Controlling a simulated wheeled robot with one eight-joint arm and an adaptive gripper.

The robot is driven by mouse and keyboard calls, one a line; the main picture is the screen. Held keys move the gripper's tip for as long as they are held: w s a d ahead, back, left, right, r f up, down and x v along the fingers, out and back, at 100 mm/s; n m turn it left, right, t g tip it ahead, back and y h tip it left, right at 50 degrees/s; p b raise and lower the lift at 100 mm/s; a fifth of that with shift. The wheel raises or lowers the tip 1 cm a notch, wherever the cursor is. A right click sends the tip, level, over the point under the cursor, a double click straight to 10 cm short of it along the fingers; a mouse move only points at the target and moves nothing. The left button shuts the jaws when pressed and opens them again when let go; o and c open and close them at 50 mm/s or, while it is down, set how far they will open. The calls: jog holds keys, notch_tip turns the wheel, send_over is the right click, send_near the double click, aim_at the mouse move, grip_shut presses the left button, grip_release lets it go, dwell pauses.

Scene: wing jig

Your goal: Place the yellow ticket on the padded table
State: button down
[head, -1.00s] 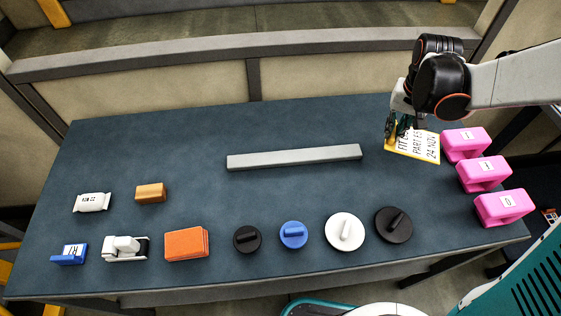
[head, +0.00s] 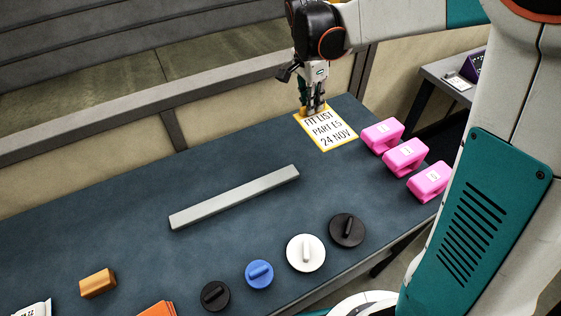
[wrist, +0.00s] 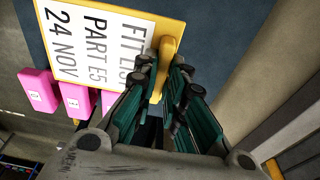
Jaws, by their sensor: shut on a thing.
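The yellow ticket (head: 327,133) is a yellow-edged card with a white face reading "FIT LIST PART E5 24 NOV". It is at the far right part of the dark blue-grey table (head: 220,165) in the head view. My gripper (head: 313,108) is above its far edge. In the wrist view the ticket (wrist: 95,45) has a yellow tab (wrist: 168,52) between the fingers of my gripper (wrist: 165,85), which are shut on it. I cannot tell whether the ticket touches the table top.
Several pink blocks (head: 404,153) stand close to the ticket's right. A grey bar (head: 235,197) lies mid-table. Black, blue and white round knobbed discs (head: 306,252) line the near edge. An orange-brown block (head: 98,283) is at left. The table top between bar and ticket is clear.

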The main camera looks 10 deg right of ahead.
notch_tip(320, 180, down, 20)
jog(key=b, duration=0.5)
jog(key=shift+r+b, duration=0.25)
jog(key=shift+b, duration=0.15)
jog(key=shift+f, duration=0.1)
jog(key=c, duration=1.7)
grip_release()
jog(key=shift+o, duration=0.2)
